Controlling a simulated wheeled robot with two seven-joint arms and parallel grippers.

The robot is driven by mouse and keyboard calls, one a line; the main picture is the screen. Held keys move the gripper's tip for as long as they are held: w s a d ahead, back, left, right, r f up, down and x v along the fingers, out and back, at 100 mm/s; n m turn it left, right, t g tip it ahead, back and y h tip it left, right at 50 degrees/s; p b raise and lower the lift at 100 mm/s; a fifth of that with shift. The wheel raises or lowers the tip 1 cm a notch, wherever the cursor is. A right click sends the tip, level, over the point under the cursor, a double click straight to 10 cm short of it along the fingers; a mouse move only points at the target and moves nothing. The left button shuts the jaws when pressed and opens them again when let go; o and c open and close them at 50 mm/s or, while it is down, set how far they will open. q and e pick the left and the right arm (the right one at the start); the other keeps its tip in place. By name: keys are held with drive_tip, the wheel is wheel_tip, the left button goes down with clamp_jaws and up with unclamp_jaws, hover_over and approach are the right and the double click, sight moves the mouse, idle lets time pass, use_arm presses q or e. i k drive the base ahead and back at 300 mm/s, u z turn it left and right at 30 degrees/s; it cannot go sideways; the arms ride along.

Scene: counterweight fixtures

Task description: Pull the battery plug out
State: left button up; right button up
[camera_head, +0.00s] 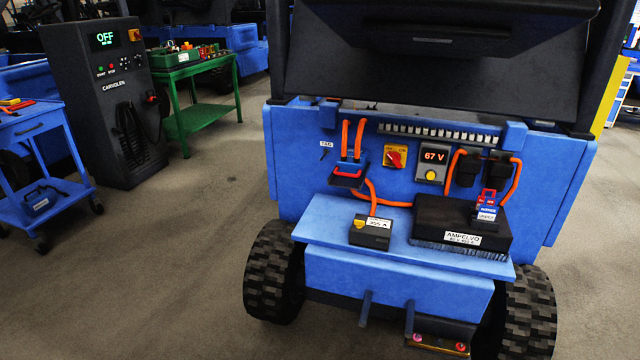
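A dark blue connector with a red handle (347,172) sits on the left of the blue truck's rear panel (300,150). Two orange cables (352,138) run into its top, and another orange cable (385,203) leads from below it towards the right. It looks like the battery plug seated in its socket; the join between the two is too small to make out. Neither of my grippers is in view.
A yellow-topped dark box (370,232) and a black AMPELVO box (460,222) stand on the blue shelf (325,222). A red rotary switch (396,156) and a 67 V display (433,157) are right of the connector. A charger (100,150) reads OFF.

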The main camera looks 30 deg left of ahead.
sight(349, 167)
drive_tip(key=z, duration=0.2)
drive_tip(key=k, duration=0.4)
drive_tip(key=u, duration=1.4)
drive_tip(key=i, duration=1)
drive_tip(key=z, duration=0.5)
drive_tip(key=i, duration=0.95)
drive_tip(key=z, duration=0.75)
